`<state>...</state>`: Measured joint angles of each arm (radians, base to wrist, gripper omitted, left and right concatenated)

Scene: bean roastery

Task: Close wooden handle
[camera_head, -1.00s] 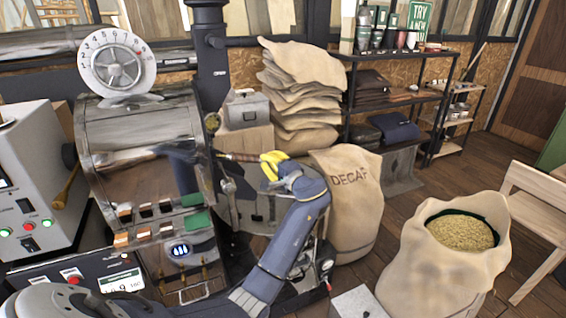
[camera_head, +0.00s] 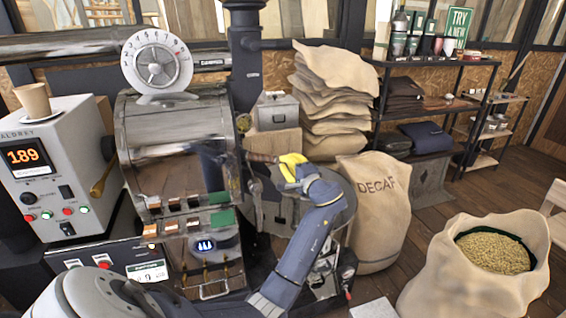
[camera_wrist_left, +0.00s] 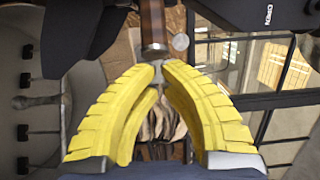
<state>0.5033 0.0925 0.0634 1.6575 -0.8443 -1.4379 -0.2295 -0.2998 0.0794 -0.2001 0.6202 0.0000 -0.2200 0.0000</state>
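The wooden handle (camera_head: 262,158) is a short brown bar sticking out at the right side of the roaster drum (camera_head: 165,130). It also shows in the left wrist view (camera_wrist_left: 152,24), with a metal collar at its near end. My left gripper (camera_head: 287,162) has yellow ribbed fingers, and its tips meet the right end of the handle. In the left wrist view the fingertips (camera_wrist_left: 157,70) are drawn close together around the metal collar, so the gripper appears shut on the handle's end. My right gripper is not in view.
A control box (camera_head: 60,170) with a cup on top stands at the left. Another wooden handle (camera_head: 103,180) lies left of the drum. A DECAF sack (camera_head: 378,215) and an open bean sack (camera_head: 470,280) stand right of my arm. Stacked sacks (camera_head: 325,100) are behind.

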